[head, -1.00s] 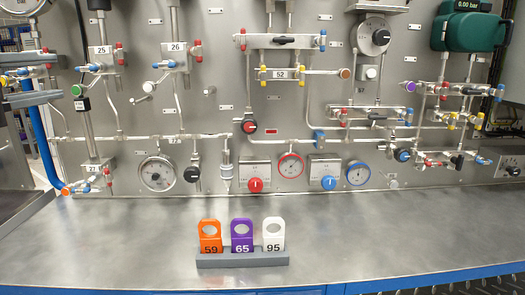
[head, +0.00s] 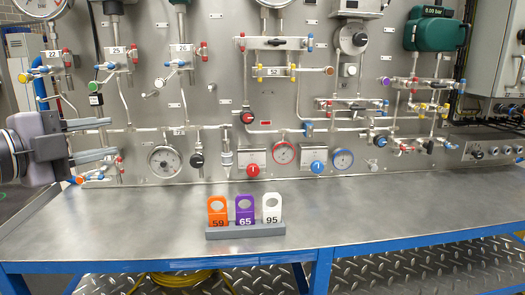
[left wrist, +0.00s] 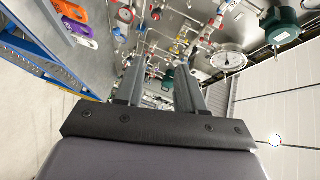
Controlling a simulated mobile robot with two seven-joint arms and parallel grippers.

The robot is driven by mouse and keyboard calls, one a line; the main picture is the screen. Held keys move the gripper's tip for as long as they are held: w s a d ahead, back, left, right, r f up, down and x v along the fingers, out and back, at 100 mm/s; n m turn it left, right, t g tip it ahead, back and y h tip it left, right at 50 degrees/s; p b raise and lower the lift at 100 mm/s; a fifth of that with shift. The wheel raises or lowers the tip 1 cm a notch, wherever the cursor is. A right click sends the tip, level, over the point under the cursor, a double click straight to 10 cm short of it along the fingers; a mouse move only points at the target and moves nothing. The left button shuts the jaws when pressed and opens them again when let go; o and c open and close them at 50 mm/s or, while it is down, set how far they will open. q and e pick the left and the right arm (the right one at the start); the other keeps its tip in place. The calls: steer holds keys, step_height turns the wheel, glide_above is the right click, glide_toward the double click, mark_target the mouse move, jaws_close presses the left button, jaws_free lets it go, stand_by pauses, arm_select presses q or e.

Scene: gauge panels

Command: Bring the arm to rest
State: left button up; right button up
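My left gripper (head: 113,138) is at the left of the head view, in front of the panel's lower left part and above the bench's left end. Its two grey fingers are apart with nothing between them. In the left wrist view the fingers (left wrist: 160,82) also stand apart and empty, pointing toward the panel. My right gripper is not in view. A steel panel (head: 150,105) with gauges, valves and pipes stands behind the bench.
The steel bench top (head: 120,215) is mostly clear. A grey holder (head: 245,231) near its front edge carries an orange tag 59 (head: 217,204), a purple tag 65 (head: 245,204) and a white tag 95 (head: 272,202). A green box (head: 436,34) is mounted at the upper right.

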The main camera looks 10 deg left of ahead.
arm_select(q)
steer(key=w+d+f+n+g+h, duration=0.1)
steer(key=d+f+n, duration=0.25)
steer(key=f, duration=1.05)
steer(key=w+d+f+n+g, duration=0.1)
steer(key=w+d+f+n, duration=0.2)
steer(key=f, duration=1)
steer(key=s+d+f+n+g+y, duration=0.1)
steer(key=s+d+f+n, duration=0.1)
steer(key=s+f, duration=0.4)
steer(key=s+d+f+n+g+y, duration=0.1)
steer(key=s+d+f+n, duration=0.2)
steer(key=f, duration=0.8)
steer(key=s+d+f+n+g+y, duration=0.1)
steer(key=s+d+f+n+y, duration=0.1)
steer(key=s+f+n, duration=0.3)
steer(key=s+f, duration=0.3)
steer(key=s, duration=0.2)
steer(key=shift+s+d+f+g, duration=0.2)
steer(key=shift+d+f+g, duration=0.1)
steer(key=shift+f, duration=0.05)
